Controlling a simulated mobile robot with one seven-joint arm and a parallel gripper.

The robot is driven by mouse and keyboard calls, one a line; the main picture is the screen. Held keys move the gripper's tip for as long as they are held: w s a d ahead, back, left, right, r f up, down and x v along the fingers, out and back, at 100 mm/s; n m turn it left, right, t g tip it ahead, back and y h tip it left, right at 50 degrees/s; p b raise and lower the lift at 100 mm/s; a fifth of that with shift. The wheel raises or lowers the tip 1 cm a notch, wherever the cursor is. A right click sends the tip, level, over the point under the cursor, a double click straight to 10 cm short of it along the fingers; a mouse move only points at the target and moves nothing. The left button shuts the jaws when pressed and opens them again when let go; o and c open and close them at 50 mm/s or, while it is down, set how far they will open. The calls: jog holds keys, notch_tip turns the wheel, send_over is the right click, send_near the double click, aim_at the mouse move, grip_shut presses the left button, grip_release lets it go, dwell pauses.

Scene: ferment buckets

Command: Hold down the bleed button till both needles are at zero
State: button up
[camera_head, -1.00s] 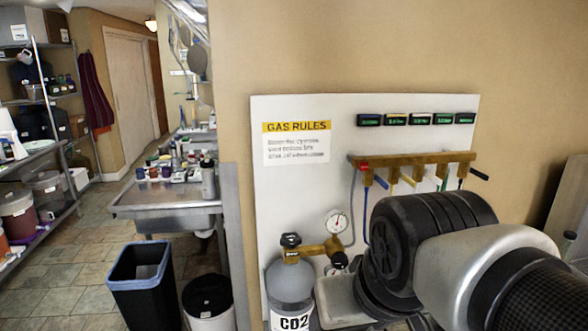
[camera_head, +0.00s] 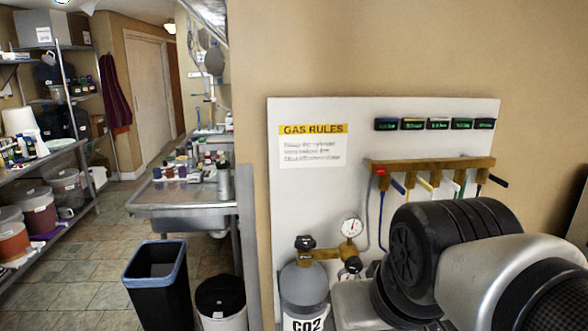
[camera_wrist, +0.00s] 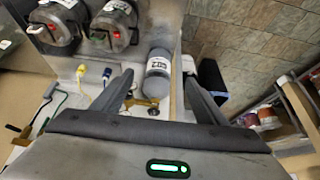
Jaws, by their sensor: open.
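A brass regulator (camera_head: 326,253) sits on a grey CO2 cylinder (camera_head: 303,286) in front of a white panel. Its upper round gauge (camera_head: 351,227) has a white face; the needle is too small to read.
Colored hoses and valve levers hang from the manifold. A black bin (camera_head: 158,283) and a round white bin (camera_head: 221,303) stand left of the cylinder. A steel sink table (camera_head: 180,199) and shelves are further left. Tiled floor (camera_head: 92,262) lies open between them.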

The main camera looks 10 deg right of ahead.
grip_shut()
dwell(1.7)
